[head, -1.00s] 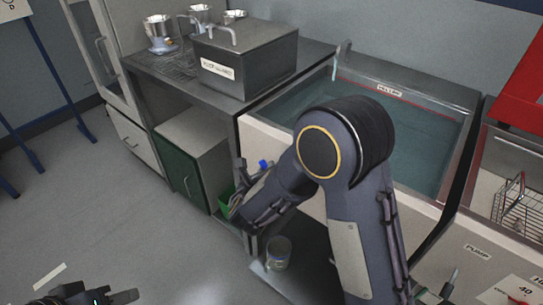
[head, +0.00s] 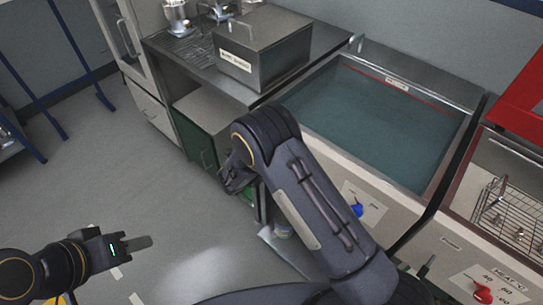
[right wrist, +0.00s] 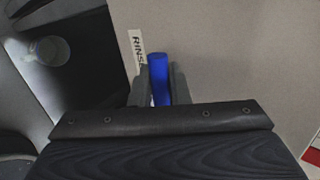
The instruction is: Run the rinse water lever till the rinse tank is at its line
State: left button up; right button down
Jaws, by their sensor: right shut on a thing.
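The rinse tank (head: 322,82) is the wide open steel basin, holding blue-green water (head: 385,115). A red line (head: 430,95) with a small label runs along its back wall. The water surface lies close below the line; the exact gap is too small to tell. In the right wrist view, my right gripper (right wrist: 158,80) is shut on the upright blue rinse lever (right wrist: 158,72), beside a partly hidden "RINSE" label (right wrist: 138,47). My right arm hides this lever in the head view. My left gripper (head: 145,242) hangs empty over the floor at lower left; its jaw gap is unclear.
A steel box (head: 262,45) stands on the counter left of the tank. A blue knob (head: 357,210) sits on the tank's front panel. A wire basket (head: 500,205) and a red heat knob (head: 483,295) are at right. The floor (head: 130,170) at left is open.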

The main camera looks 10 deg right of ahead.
jog(key=shift+f+g, duration=0.3)
jog(key=shift+s+f+n, duration=0.1)
jog(key=shift+n, duration=0.2)
jog(key=c, duration=1.7)
grip_release()
jog(key=v, duration=0.7)
jog(key=shift+a+r, duration=0.2)
jog(key=shift+a, duration=0.15)
jog(key=shift+s, duration=0.1)
